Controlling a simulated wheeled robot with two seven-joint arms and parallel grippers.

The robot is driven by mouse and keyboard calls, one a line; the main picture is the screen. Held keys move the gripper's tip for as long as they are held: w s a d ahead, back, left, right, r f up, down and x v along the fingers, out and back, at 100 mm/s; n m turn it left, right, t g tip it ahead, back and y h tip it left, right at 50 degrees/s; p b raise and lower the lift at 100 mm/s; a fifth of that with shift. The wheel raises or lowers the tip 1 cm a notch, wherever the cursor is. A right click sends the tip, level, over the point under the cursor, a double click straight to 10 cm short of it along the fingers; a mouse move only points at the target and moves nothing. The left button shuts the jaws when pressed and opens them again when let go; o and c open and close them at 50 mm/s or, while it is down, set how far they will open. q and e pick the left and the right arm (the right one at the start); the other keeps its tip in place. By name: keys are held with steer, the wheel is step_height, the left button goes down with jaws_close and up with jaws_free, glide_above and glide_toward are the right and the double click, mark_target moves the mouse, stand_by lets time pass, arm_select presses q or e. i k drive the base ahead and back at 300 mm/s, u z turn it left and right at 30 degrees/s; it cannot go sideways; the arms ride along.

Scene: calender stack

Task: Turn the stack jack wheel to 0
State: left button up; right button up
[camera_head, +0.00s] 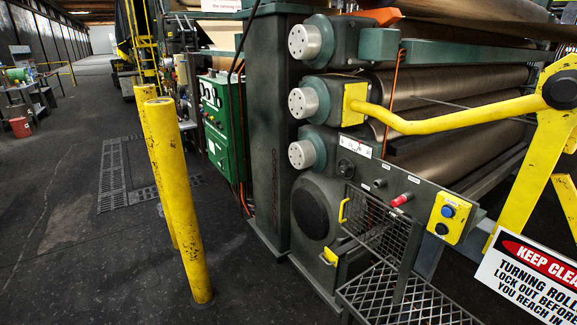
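The calender stack (440,95) stands at the right, with long horizontal rolls and several round grey end caps on its near side. A small black round knob (346,168) sits on its front control panel, below a white label (355,146). This may be the stack jack wheel, but I cannot tell for sure. Its marks and setting are too small to read. Neither of my grippers is in view.
A red button (401,199) and a yellow button box (448,216) are on the panel. A mesh guard (372,224) is below. Yellow posts (178,200) stand left of the stack. A "keep clear" sign (530,275) is at lower right. The left floor is open.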

mark_target(343, 169)
steer(key=u, duration=0.2)
steer(key=i, duration=1.4)
steer(key=z, duration=0.7)
